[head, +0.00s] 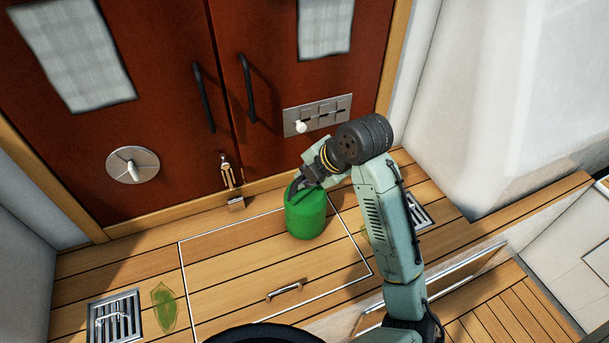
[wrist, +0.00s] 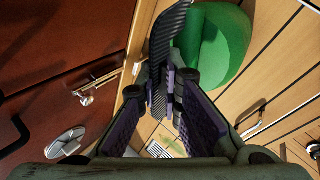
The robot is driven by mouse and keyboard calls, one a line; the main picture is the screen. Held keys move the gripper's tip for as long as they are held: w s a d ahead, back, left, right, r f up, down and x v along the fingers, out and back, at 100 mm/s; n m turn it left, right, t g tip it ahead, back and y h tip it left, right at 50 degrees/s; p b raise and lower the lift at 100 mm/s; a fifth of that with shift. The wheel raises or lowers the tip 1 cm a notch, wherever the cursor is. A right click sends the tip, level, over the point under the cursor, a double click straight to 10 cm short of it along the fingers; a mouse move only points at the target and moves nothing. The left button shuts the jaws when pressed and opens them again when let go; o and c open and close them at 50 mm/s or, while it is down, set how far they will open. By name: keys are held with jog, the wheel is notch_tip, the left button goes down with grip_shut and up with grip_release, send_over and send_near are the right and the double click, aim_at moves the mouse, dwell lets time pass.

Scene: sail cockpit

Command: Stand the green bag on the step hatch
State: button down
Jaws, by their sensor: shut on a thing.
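The green bag (head: 306,216) is upright over the back right part of the step hatch (head: 225,275), the pale-outlined panel in the wooden floor. Its base looks at or very near the hatch surface; I cannot tell whether it bears on it. My gripper (head: 300,188) is at the top of the bag and shut on it. In the wrist view the bag (wrist: 215,45) shows beyond the fingers, beside a dark ribbed strip between them. The exact hold at the bag's top is partly hidden by the fingers.
Red doors with dark handles (head: 204,97) and a metal latch (head: 230,175) stand behind the hatch. A small handle (head: 285,291) is near the hatch's front. The hatch's left part is clear.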

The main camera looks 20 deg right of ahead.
jog(key=c, duration=1.8)
grip_release()
jog(key=shift+o, duration=0.2)
jog(key=shift+r+p, duration=0.25)
jog(key=shift+p, duration=0.15)
jog(key=b+v, duration=0.2)
jog(key=v, duration=1)
